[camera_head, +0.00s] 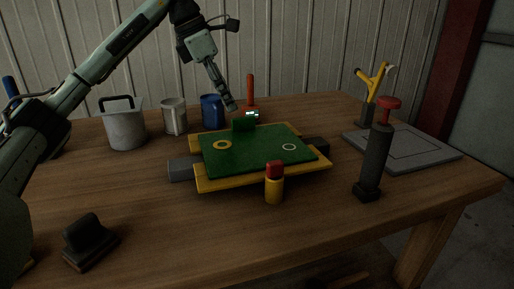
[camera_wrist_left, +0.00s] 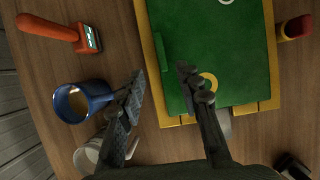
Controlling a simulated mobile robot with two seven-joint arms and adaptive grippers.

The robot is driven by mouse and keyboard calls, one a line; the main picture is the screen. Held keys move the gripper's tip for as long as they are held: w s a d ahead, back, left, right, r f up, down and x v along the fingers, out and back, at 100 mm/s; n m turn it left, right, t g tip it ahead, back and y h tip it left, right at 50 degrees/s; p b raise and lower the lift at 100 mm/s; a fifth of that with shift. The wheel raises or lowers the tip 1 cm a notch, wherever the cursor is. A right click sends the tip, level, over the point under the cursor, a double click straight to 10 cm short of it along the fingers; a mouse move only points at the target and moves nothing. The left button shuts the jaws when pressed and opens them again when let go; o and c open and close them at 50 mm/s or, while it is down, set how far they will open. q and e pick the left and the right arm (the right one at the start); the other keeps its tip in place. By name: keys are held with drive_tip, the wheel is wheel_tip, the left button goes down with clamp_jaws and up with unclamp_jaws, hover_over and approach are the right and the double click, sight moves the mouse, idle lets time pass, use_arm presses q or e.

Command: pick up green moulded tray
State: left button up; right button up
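The green moulded tray (camera_head: 258,157) lies flat on a yellow frame (camera_head: 215,184) on the workbench, with a yellow ring and a white ring on its top. A green upright tab (camera_head: 243,125) stands at its far edge. The tray (camera_wrist_left: 215,45) and the tab (camera_wrist_left: 163,52) also show in the left wrist view. My left gripper (camera_head: 231,107) is above the far edge close to the tab. In the left wrist view its fingers (camera_wrist_left: 161,76) are spread with nothing between their tips, and the tab lies just ahead. My right gripper is not in view.
A blue mug (camera_head: 212,110), metal can (camera_head: 174,117) and grey pot (camera_head: 125,127) stand left of the left gripper. A red-handled tool (camera_head: 250,95) is behind the tray. A red-and-yellow cylinder (camera_head: 274,184) stands at the front, a dark pump-like tool (camera_head: 374,160) at right.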

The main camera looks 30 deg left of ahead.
sight(239, 118)
use_arm(q)
drive_tip(key=shift+w+d+f, duration=0.1)
drive_tip(key=shift+d+f, duration=0.1)
drive_tip(key=shift+f, duration=0.25)
drive_tip(key=shift+w+d+f, duration=0.1)
drive_tip(key=shift+d+f, duration=0.05)
drive_tip(key=shift+f, duration=0.15)
drive_tip(key=x, duration=0.3)
drive_tip(key=shift+w+d+f, duration=0.2)
drive_tip(key=shift+d, duration=0.15)
drive_tip(key=shift+w+f, duration=0.15)
drive_tip(key=shift+f, duration=0.15)
clamp_jaws()
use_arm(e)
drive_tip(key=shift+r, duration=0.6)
